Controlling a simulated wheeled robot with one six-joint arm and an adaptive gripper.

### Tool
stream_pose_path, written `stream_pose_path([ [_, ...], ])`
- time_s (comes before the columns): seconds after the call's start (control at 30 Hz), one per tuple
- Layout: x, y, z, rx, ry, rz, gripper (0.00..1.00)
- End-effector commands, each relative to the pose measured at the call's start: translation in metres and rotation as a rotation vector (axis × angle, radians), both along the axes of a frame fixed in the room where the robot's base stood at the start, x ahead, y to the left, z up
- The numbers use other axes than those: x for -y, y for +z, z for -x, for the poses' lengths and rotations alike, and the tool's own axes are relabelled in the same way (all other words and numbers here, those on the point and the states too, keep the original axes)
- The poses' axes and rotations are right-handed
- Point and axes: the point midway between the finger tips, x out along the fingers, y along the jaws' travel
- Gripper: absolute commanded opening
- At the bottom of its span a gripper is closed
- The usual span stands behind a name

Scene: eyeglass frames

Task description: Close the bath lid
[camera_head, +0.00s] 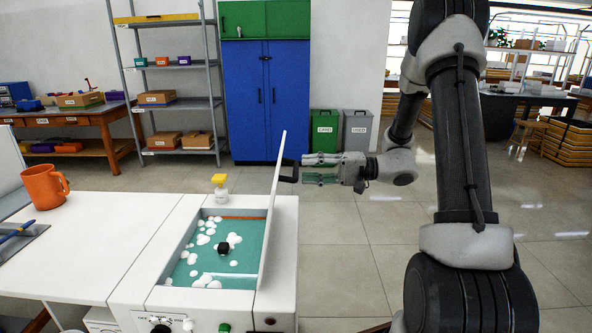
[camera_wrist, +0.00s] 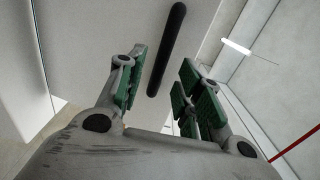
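The bath lid (camera_head: 270,215) is a white panel standing raised on the right side of the bath, nearly upright with its top leaning right. A black bar handle (camera_head: 288,171) sticks out from its outer face; the handle also shows in the wrist view (camera_wrist: 168,48). The bath (camera_head: 203,278) is open, with teal liquid, white foam and a small black object inside. My gripper (camera_head: 306,169) is open and empty, right of the handle. In the wrist view the green-padded fingers (camera_wrist: 160,82) are spread, with the handle seen between and just beyond them.
A yellow-topped bottle (camera_head: 220,188) stands behind the bath. An orange mug (camera_head: 45,186) stands on the white counter (camera_head: 100,240) to the left. Knobs and buttons (camera_head: 224,328) line the bath's front. Open floor (camera_head: 340,240) lies right of the bath.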

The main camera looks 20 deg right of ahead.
Motion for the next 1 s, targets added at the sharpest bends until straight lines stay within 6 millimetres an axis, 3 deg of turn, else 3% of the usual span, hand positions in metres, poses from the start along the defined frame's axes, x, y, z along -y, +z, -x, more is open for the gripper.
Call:
stream_pose_path([
  [0.23,-0.034,-0.001,-0.011,-0.001,0.002,0.001,0.35],
  [0.57,-0.04,-0.001,-0.013,-0.003,0.0,0.001,0.35],
  [0.6,-0.04,-0.001,-0.013,-0.003,0.0,0.001,0.34],
  [0.8,-0.04,-0.001,-0.013,-0.003,0.0,0.001,0.0],
  [1.0,-0.04,-0.001,-0.013,-0.003,0.0,0.002,0.0],
])
